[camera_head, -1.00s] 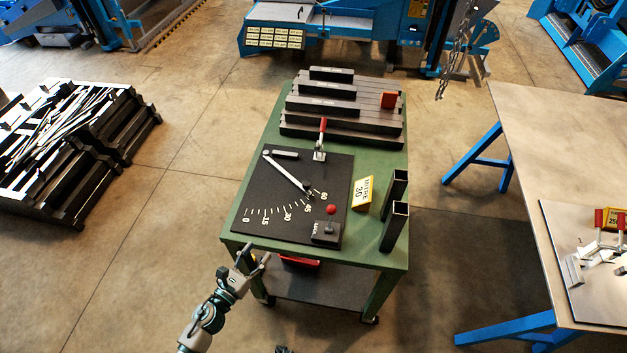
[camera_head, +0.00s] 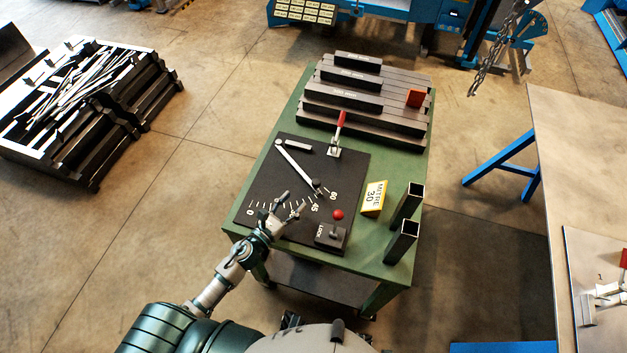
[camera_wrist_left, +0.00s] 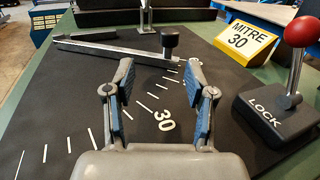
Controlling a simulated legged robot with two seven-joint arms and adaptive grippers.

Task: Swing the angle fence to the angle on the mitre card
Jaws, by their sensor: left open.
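The angle fence (camera_head: 296,163) is a pale bar on a black board (camera_head: 262,185), running from its far-left pivot toward the scale between 45 and 60. Its black knob (camera_head: 316,183) stands near the free end; the knob shows in the left wrist view (camera_wrist_left: 169,40) beyond the fingers. The mitre card (camera_head: 373,197) is yellow and reads MITRE 30. The lock lever (camera_wrist_left: 292,75) has a red ball and stands up from a block marked LOCK. My left gripper (camera_head: 295,202) is open and empty over the scale, around the 30 mark (camera_wrist_left: 163,120), apart from the fence.
A red-handled clamp (camera_head: 338,133) stands at the board's far edge. Dark bars (camera_head: 365,105) lie at the back. A separate workbench (camera_head: 580,160) is at the right.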

